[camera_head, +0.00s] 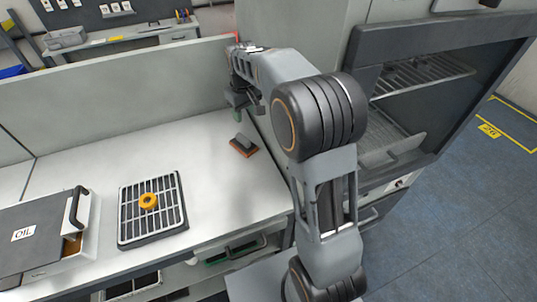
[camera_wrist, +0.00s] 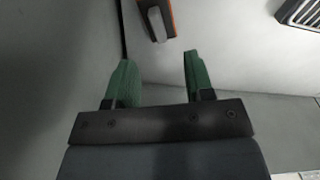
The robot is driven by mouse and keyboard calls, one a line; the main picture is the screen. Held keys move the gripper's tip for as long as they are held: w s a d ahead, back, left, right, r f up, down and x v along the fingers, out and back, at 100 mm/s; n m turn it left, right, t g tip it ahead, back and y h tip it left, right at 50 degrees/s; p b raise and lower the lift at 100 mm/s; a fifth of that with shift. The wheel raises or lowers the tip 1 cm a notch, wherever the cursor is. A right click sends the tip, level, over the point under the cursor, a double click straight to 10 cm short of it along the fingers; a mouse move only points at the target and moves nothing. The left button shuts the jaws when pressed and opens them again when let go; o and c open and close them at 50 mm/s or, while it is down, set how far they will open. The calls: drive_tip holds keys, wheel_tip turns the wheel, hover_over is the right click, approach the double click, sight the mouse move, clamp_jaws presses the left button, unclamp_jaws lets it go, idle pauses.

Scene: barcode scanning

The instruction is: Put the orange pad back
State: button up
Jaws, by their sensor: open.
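The orange pad (camera_head: 243,149) lies on the white worktop near the back right, beside the tall grey cabinet. It has a grey block on top and an orange edge. In the wrist view the pad (camera_wrist: 169,16) shows at the top edge, partly cut off, beyond my fingertips. My gripper (camera_head: 238,114) is open and empty above the worktop, a little behind the pad in the head view. Its two green fingers (camera_wrist: 157,78) are spread apart in the wrist view and do not touch the pad.
A low partition (camera_head: 110,88) runs along the back. An open oven-like unit (camera_head: 400,110) stands right. The middle worktop is clear.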

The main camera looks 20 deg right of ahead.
drive_tip(key=s+m+t, duration=0.3)
drive_tip(key=s, duration=2)
drive_tip(key=shift+s+r, duration=0.15)
drive_tip(key=shift+s, duration=0.25)
